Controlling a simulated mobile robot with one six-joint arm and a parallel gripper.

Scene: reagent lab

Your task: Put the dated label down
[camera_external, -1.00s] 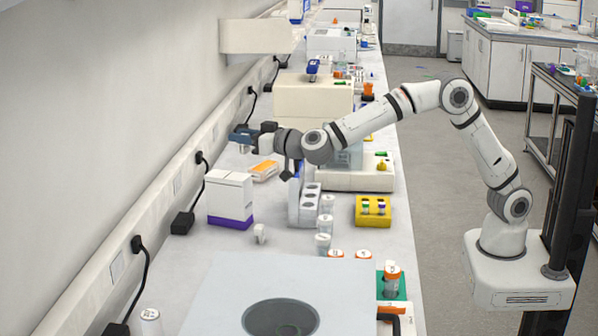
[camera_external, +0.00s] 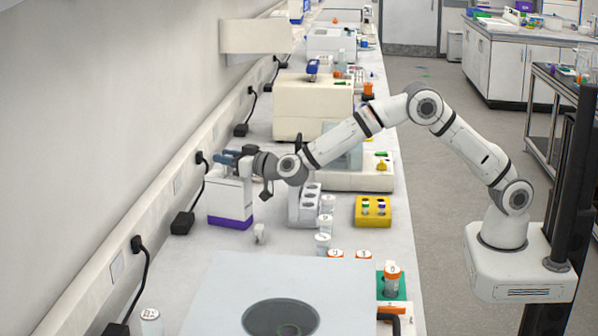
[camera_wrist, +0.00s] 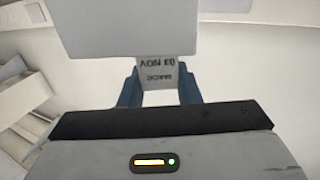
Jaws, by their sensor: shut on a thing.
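The dated label (camera_wrist: 158,73) is a small white piece with dark printed text, upside down in the wrist view. It sits between the two blue fingers of my gripper (camera_wrist: 159,90), which is shut on it. In the external view my gripper (camera_external: 228,158) is at the upper edge of the white box with a purple base (camera_external: 230,208), overlapping it in the picture. I cannot make out the label there, nor tell whether it touches the box. In the wrist view a large pale block (camera_wrist: 125,28) covers the label's far end.
A white rack (camera_external: 307,207) and white tubes with several lids stand right of the box. A yellow block (camera_external: 373,211) holds small vials. A small white piece (camera_external: 260,234) lies before the box. A large grey-topped device (camera_external: 225,300) fills the front. Black plugs and cables line the wall.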

